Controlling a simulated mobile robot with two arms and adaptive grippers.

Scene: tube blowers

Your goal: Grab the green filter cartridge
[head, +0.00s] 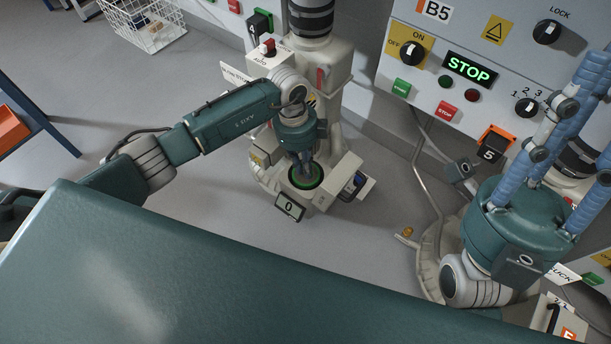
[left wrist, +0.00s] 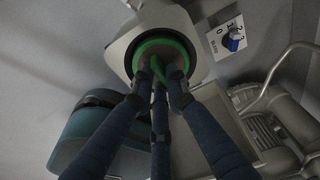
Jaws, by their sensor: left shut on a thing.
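The green filter cartridge sits in a pale square housing on the blower. In the left wrist view it shows as a green ring (left wrist: 165,45) with a green middle piece between my fingertips. In the head view only its green rim (head: 306,187) shows, below my left gripper (head: 307,172). My left gripper points down and its three fingers (left wrist: 158,72) are shut on the cartridge's middle. The cartridge's lower part is hidden in the housing. My right gripper (head: 590,110) is at the right, its blue fingers spread and pointing up right, with tips partly out of frame.
A display reading 0 (head: 289,207) is at the housing's front, and a blue knob (left wrist: 234,41) is beside it. A control panel with STOP (head: 469,67) stands behind right. A white wire basket (head: 148,30) is back left. Grey floor (head: 235,220) is clear left of the blower.

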